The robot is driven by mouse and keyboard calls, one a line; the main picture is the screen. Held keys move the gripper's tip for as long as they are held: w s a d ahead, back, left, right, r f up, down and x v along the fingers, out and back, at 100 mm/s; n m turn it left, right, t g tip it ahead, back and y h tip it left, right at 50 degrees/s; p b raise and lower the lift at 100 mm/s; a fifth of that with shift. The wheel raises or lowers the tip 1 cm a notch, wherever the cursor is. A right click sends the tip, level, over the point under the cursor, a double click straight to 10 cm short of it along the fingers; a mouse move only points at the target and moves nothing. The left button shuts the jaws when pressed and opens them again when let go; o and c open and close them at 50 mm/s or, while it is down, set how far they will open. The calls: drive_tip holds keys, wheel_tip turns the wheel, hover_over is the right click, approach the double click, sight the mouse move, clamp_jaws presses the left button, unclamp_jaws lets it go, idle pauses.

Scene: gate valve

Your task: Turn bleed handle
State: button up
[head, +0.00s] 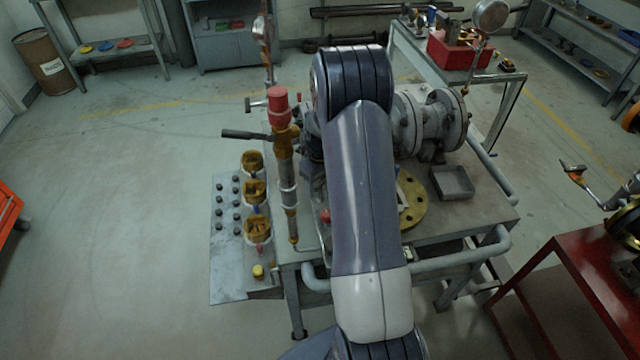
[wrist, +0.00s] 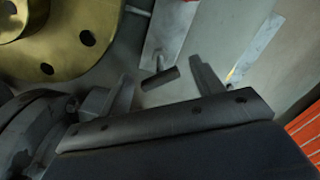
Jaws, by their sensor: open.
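In the head view a black lever handle (head: 245,134) sticks out to the left from the upright brass fitting (head: 285,143) with a red cap. It looks like the bleed handle, roughly level. My gripper is hidden behind my arm in the head view. In the wrist view my gripper (wrist: 161,70) is open, with its two fingers spread. A short dark cylinder (wrist: 160,82) shows between the fingers, possibly the handle's grip. I cannot tell its depth or whether a finger touches it.
A brass flange (wrist: 75,45) with bolt holes fills the wrist view's upper left. The bench (head: 455,215) carries grey pipework (head: 440,120) and a small tray (head: 452,182). The floor to the left is clear.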

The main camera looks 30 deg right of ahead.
drive_tip(key=shift+f, duration=0.75)
drive_tip(key=shift+c, duration=0.3)
drive_tip(key=c, duration=0.9)
